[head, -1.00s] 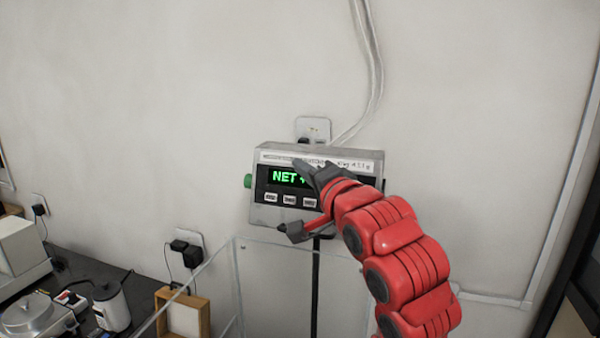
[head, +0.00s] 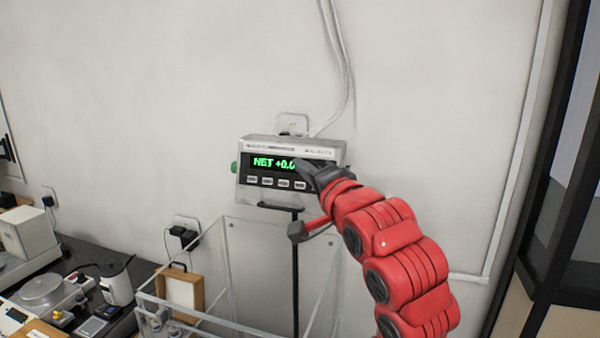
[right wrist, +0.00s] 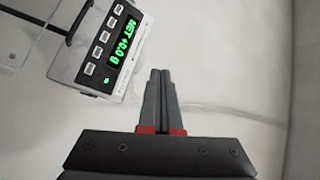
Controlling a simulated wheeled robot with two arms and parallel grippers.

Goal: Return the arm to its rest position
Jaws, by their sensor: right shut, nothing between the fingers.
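My right arm, red with dark joints, reaches up from the lower right in the head view. Its dark gripper (head: 308,172) is in front of the right part of the scale display (head: 290,172) and hides the end of the reading. The lit green text reads "NET +0.0". In the right wrist view the gripper fingers (right wrist: 160,98) are together with nothing between them. The display box (right wrist: 108,45) shows there to the upper left of the fingers, apart from them in the picture. My left gripper is not in view.
A clear-walled enclosure (head: 228,322) stands below the display, by its dark post (head: 295,270). A dark-framed opening is at right.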

